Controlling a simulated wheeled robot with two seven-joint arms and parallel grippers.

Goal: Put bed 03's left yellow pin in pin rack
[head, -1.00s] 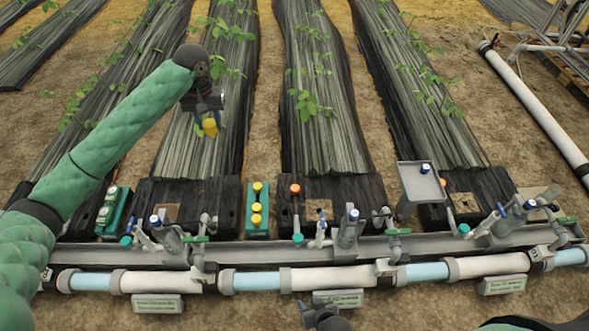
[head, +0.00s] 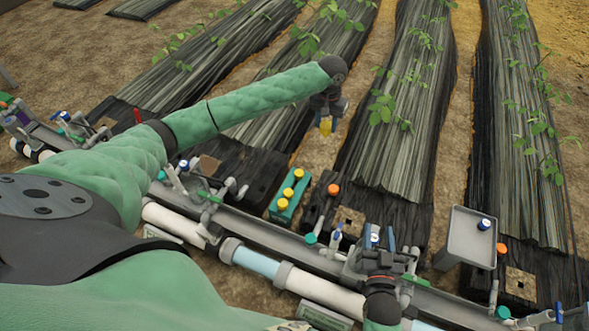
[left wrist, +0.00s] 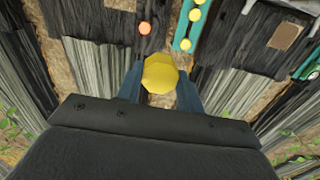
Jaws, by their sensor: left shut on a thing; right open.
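My left gripper (head: 326,113) is shut on a yellow pin (head: 326,126) and holds it in the air above the planted rows. In the left wrist view the pin (left wrist: 160,73) sits between the two blue fingers. A teal rack (head: 300,188) with several yellow pins stands on the near end of the beds, below and to the left of the held pin. The teal rack (left wrist: 184,41) also shows at the top of the left wrist view. My right gripper (head: 381,241) is open at the pipe line, close to a valve. The bed numbers cannot be read.
An orange-topped pin (head: 333,190) stands right of the rack. A grey tray (head: 462,236) stands farther right, with another orange cap (head: 501,248) beside it. Valves and a white and blue pipe (head: 258,265) run along the front. The air around the held pin is clear.

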